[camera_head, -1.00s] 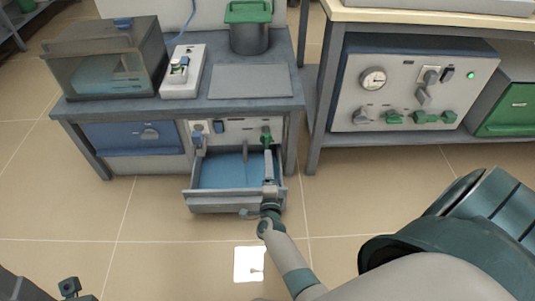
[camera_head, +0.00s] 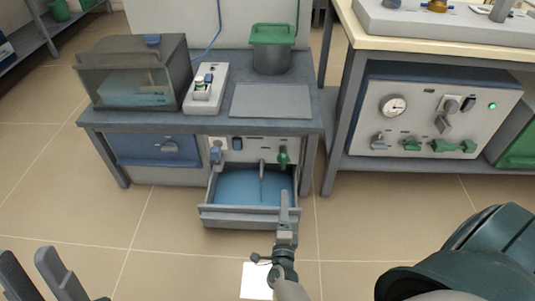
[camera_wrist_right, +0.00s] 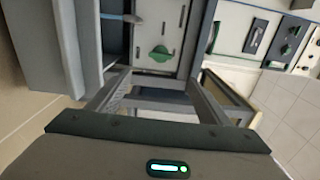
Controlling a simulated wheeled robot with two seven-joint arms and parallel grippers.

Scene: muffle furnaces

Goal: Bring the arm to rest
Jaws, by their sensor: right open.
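My right gripper (camera_head: 285,215) is in front of the right front corner of the open drawer (camera_head: 235,216) in the head view. In the right wrist view its two fingers stand apart with nothing between them, so the right gripper (camera_wrist_right: 155,88) is open and empty. Part of the drawer front is hidden behind this gripper. My left gripper (camera_head: 42,276) shows at the bottom left of the head view, with its two fingers apart and nothing seen between them. It is over the floor, clear of the bench.
The low grey bench (camera_head: 208,121) carries a glass-fronted box (camera_head: 135,75), a white switch unit (camera_head: 206,90) and a green-lidded pot (camera_head: 272,50). A furnace panel (camera_head: 425,118) with a gauge stands under the bench on the right. The floor in front is open.

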